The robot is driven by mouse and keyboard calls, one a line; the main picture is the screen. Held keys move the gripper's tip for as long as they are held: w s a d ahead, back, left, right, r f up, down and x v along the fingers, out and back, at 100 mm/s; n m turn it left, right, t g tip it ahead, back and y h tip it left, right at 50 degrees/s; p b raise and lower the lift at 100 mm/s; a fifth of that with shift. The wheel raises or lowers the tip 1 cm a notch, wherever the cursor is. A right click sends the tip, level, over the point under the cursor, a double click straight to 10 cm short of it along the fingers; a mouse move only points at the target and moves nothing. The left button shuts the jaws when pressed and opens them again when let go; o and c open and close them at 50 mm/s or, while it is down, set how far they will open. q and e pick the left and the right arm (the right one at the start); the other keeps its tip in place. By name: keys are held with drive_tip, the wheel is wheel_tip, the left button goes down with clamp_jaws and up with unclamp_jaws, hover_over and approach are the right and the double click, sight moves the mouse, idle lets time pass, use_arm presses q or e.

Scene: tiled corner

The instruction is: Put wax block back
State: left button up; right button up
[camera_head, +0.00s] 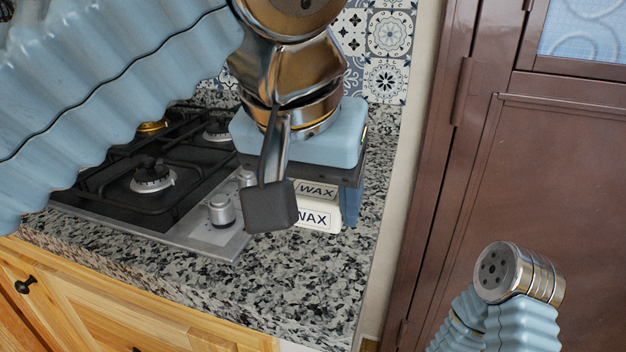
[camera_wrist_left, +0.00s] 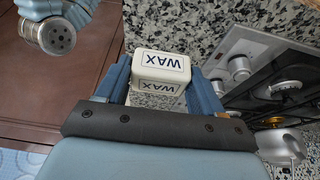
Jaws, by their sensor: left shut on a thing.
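A cream wax block (camera_head: 322,212) with dark-framed WAX labels on two visible faces is at the right end of the granite counter, right of the stove. My left gripper (camera_head: 318,204) comes down over it from above, shut on it. In the left wrist view the wax block (camera_wrist_left: 160,64) sits between the two blue fingers, one on each side. In the head view a dark grey part of my arm hides its left side. I cannot tell whether its underside touches the counter. My right arm shows only a metal wrist end, with no fingers visible.
A black gas stove (camera_head: 150,205) with silver knobs lies left of the block. The speckled granite counter (camera_head: 290,275) is clear in front. Patterned tiles (camera_head: 388,35) line the wall behind. A brown door (camera_head: 560,190) stands to the right, and wooden drawers (camera_head: 110,310) are below.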

sight(302, 193)
use_arm(q)
drive_tip(key=w+f, duration=0.2)
drive_tip(key=f, duration=0.1)
drive_tip(key=shift+w+a+f, duration=0.1)
drive_tip(key=shift+w+a, duration=0.05)
drive_tip(key=shift+w, duration=0.1)
drive_tip(key=shift+s+a+b+x, duration=0.15)
drive_tip(key=shift+b+x, duration=0.15)
drive_tip(key=shift+x, duration=0.65)
drive_tip(key=shift+s+a+b+x, duration=0.1)
drive_tip(key=shift+s+b+x, duration=0.15)
drive_tip(key=shift+x, duration=0.75)
drive_tip(key=shift+f, duration=0.15)
drive_tip(key=shift+f, duration=0.15)
drive_tip(key=o, duration=0.9)
drive_tip(key=shift+o, duration=0.2)
drive_tip(key=shift+r, duration=0.2)
drive_tip(key=p+v, duration=0.2)
drive_tip(key=v, duration=1)
drive_tip(key=shift+p, duration=0.4)
